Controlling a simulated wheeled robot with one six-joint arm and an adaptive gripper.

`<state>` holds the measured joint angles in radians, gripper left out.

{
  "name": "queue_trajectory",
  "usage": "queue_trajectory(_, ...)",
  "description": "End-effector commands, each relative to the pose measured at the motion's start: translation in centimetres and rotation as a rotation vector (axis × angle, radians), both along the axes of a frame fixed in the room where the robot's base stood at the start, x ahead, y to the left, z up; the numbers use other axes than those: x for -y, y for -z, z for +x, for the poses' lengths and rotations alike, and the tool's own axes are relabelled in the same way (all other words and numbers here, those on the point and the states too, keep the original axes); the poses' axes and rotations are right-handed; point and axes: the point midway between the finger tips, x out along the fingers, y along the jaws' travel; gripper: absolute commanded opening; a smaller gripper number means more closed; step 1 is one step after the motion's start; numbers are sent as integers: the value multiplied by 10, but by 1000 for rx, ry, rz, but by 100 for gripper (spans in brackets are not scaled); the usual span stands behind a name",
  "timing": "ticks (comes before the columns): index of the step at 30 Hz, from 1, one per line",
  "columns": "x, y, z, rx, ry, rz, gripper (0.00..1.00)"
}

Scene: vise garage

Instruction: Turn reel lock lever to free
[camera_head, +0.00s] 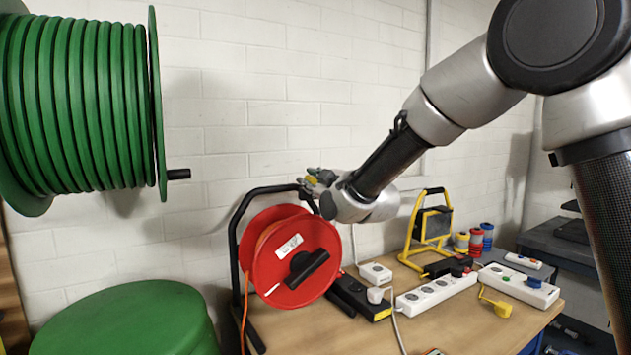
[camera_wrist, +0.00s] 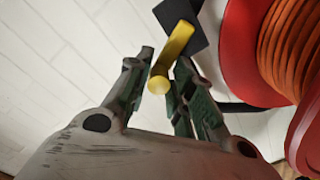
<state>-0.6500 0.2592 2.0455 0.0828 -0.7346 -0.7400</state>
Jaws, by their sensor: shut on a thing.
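The reel lock lever is a yellow rod (camera_wrist: 177,42) fixed to a black block (camera_wrist: 186,14) in the wrist view. My gripper (camera_wrist: 163,62) has one finger on each side of the lever and is shut on it. In the head view my gripper (camera_head: 318,180) is at the top of the black reel stand (camera_head: 238,215), above the red cable reel (camera_head: 325,235). The lever shows there only as a small yellow patch, mostly hidden by the fingers. The reel holds orange cable (camera_wrist: 290,38).
A large green hose reel (camera_head: 80,105) with a black handle juts out at left, above a green round drum (camera_head: 130,320). The workbench (camera_head: 455,330) holds power strips (camera_head: 436,292), a yellow work lamp (camera_head: 430,225) and plugs. A white brick wall (camera_head: 250,80) is close behind.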

Motion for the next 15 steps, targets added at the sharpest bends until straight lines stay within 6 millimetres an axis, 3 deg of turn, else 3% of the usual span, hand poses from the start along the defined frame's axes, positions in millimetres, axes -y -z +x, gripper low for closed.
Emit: queue_trajectory(15, -13, 14, -9, 268, 6, -392, 0)
